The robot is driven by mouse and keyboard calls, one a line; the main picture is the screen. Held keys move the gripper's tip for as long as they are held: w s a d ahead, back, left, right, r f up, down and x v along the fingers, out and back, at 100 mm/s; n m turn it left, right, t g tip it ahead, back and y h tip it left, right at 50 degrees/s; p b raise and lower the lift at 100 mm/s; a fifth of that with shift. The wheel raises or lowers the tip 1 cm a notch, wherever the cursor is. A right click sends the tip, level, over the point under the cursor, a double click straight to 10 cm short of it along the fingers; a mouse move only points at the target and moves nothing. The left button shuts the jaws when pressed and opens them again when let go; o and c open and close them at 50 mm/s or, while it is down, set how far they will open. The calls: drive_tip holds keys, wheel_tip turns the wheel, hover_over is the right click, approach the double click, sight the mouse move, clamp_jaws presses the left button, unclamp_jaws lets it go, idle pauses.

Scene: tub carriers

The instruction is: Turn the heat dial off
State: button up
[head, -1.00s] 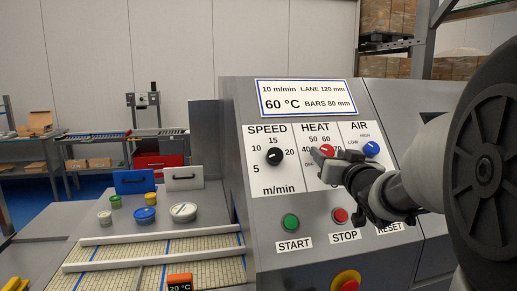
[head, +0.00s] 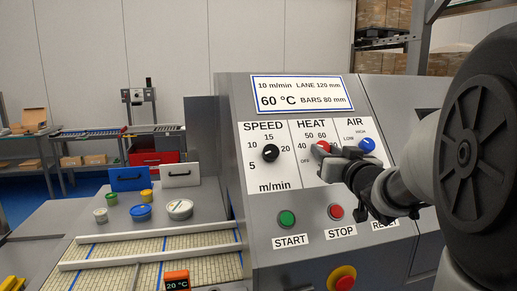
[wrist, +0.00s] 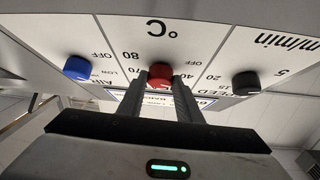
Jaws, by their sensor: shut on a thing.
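The red heat dial (head: 323,147) is on the white HEAT panel of the grey machine, between the black speed dial (head: 271,153) and the blue air dial (head: 367,145). My gripper (head: 326,153) is at the red dial from the right and covers part of its scale. In the wrist view, which is upside down, the two fingers (wrist: 160,84) are shut on the red dial (wrist: 160,74), one on each side. The OFF mark shows at the lower left of the HEAT scale in the head view. The dial's pointer direction is hard to tell.
The green START button (head: 287,219), the red STOP button (head: 335,212) and a red-and-yellow emergency button (head: 342,279) sit below the dials. A sign (head: 302,94) reading 60 °C is above. Several small tubs stand left, beside the conveyor (head: 130,265).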

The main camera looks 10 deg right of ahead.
drive_tip(key=n+y, duration=0.1)
drive_tip(key=n, duration=0.1)
drive_tip(key=n+y+p, duration=0.1)
drive_tip(key=n+y, duration=0.1)
drive_tip(key=d+n+y+p, duration=0.1)
drive_tip(key=n+y, duration=0.1)
drive_tip(key=shift+r+n+g, duration=0.1)
drive_tip(key=shift+n+g, duration=0.2)
drive_tip(key=shift+g, duration=0.1)
drive_tip(key=shift+w+d+n+g+y+p, duration=0.1)
drive_tip(key=shift+n+g+y+p, duration=0.5)
drive_tip(key=shift+n, duration=0.55)
drive_tip(key=shift+w+n+g+y+p, duration=0.1)
drive_tip(key=shift+n+g+y+p, duration=0.25)
drive_tip(key=shift+n+y, duration=0.65)
drive_tip(key=shift+n, duration=0.35)
drive_tip(key=o, duration=1)
drive_tip(key=shift+o, duration=0.2)
drive_tip(key=v, duration=1.7)
drive_tip(key=shift+s+b, duration=0.3)
drive_tip(key=shift+b, duration=0.15)
